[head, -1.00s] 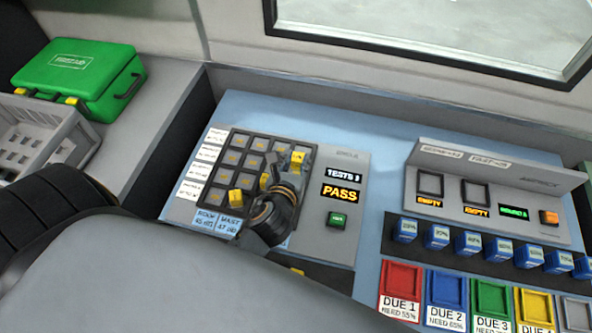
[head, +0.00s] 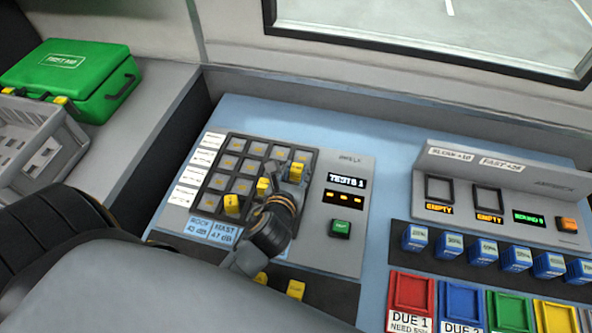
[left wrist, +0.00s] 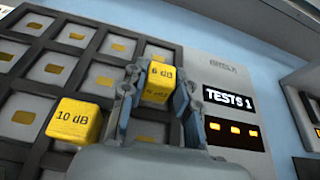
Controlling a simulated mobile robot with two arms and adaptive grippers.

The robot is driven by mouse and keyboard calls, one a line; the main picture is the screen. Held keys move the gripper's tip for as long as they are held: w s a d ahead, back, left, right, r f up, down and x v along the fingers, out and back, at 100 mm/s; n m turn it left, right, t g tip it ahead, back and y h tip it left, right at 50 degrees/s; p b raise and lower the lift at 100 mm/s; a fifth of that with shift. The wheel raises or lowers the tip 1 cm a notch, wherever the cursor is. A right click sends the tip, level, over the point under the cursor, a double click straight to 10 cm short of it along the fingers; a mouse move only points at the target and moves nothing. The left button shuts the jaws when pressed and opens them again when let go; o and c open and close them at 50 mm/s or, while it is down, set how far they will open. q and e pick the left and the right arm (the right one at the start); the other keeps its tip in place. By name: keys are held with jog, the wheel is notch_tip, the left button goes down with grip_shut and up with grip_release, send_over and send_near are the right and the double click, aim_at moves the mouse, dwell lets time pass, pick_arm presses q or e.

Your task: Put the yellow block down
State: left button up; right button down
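A yellow block (head: 296,172) labelled 6 dB is at the right side of the dark grid (head: 206,192) of grey cells. It also shows in the left wrist view (left wrist: 159,76). My left gripper (head: 293,180) has a finger on each side of it and looks shut on it; its fingers also show in the left wrist view (left wrist: 158,85). I cannot tell whether the block touches its cell. A second yellow block (head: 263,186) and a third (head: 232,204) stand in the grid; one labelled 10 dB (left wrist: 73,123) is left of my fingers. My right gripper is not in view.
Right of the grid are a display (head: 346,181) reading TESTS 1 with three dots and a green button (head: 340,229). More yellow blocks (head: 295,290) lie in front. Blue blocks (head: 482,251) line the right console. A green first-aid case (head: 70,80) and grey crate (head: 38,145) stand left.

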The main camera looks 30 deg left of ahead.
pick_arm(q)
jog(key=shift+o, duration=1.1)
jog(key=shift+r, duration=0.2)
jog(key=v, duration=1)
jog(key=shift+s+d, duration=0.1)
jog(key=shift+s, duration=0.25)
jog(key=shift+s+d+r, duration=0.15)
jog(key=shift+s+r, duration=0.15)
jog(key=shift+s, duration=0.3)
